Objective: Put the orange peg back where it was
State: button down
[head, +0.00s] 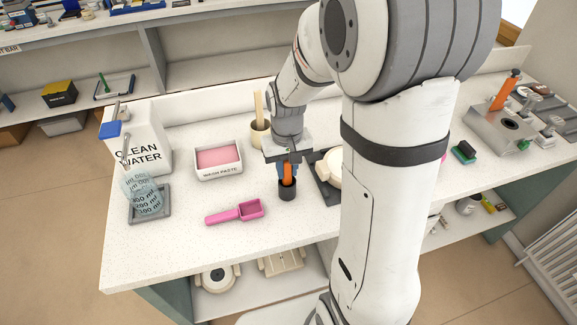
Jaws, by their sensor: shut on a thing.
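My gripper (287,171) points down over the middle of the white counter and is shut on an orange peg (287,174). Its blue fingers show beside the peg. A small dark round cup (287,191) stands on the counter right below. The peg's lower end meets the cup's mouth in the picture; I cannot tell how far inside it is. Another orange stick-like thing (506,92) stands tilted at a grey metal block (498,128) on the far right. The block has a dark round hole in its top.
The pink scoop (249,209) and wash paste tray (219,173) lie left of the cup. A beaker (142,192) and clean water container (142,139) stand further left. A beige pot (259,135) is behind; a dark tray (326,185) is close right. My arm hides the counter's middle right.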

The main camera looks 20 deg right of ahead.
jog(key=shift+f, duration=0.2)
jog(key=c, duration=1.3)
grip_release()
jog(key=shift+o, duration=0.2)
jog(key=shift+r, duration=0.1)
notch_tip(320, 180, up, 12)
jog(key=shift+s, duration=0.1)
jog(key=shift+s+r, duration=0.25)
jog(key=s+t, duration=0.3)
jog(key=s, duration=1)
jog(key=shift+s+d+f, duration=0.15)
jog(key=shift+s+d, duration=0.05)
jog(key=shift+s, duration=0.05)
